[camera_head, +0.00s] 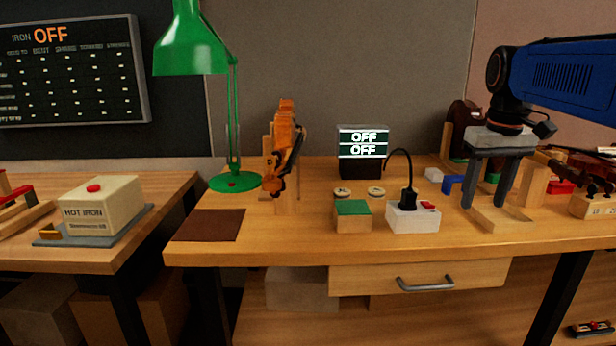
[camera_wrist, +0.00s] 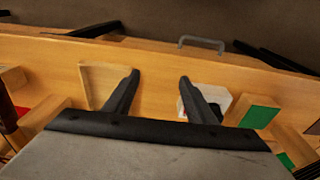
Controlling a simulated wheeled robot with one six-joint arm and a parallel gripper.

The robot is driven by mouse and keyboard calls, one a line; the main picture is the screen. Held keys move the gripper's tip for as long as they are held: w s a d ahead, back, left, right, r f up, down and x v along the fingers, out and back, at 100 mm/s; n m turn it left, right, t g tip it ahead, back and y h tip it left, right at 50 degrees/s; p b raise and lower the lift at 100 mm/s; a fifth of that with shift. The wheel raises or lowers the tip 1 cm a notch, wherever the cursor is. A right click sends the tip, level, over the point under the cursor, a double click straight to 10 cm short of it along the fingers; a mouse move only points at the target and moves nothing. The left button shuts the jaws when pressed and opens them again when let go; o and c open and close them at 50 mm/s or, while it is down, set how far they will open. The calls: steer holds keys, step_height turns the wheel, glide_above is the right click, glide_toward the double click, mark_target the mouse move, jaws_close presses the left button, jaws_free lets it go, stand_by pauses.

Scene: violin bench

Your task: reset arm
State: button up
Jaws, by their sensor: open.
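My gripper (camera_head: 488,204) hangs over the right part of the workbench (camera_head: 300,242), fingers pointing down. The two dark fingers are apart with nothing held between them. In the wrist view my gripper (camera_wrist: 160,78) also shows open, above bare wood near the front edge. A wooden L-shaped block (camera_head: 503,217) is close to the fingers in the head view; I cannot tell if they touch. My blue arm reaches in from the upper right.
A white socket box (camera_head: 402,219) with a black plug and red switch stands left of my gripper. A green-topped block (camera_head: 352,217), an OFF display (camera_head: 362,150) and a green lamp (camera_head: 192,45) are further left. A violin (camera_head: 585,165) lies at right.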

steer(key=s+a+f+t, duration=0.1)
steer(key=s+a+f, duration=0.3)
steer(key=s+f, duration=0.6)
steer(key=s+a+f+t, duration=0.2)
steer(key=s+a+f, duration=0.2)
steer(key=s+f, duration=0.6)
step_height(320, 180, down, 2)
steer(key=shift+s+a+f, duration=0.15)
steer(key=shift+s+a, duration=0.15)
steer(key=shift+s, duration=0.1)
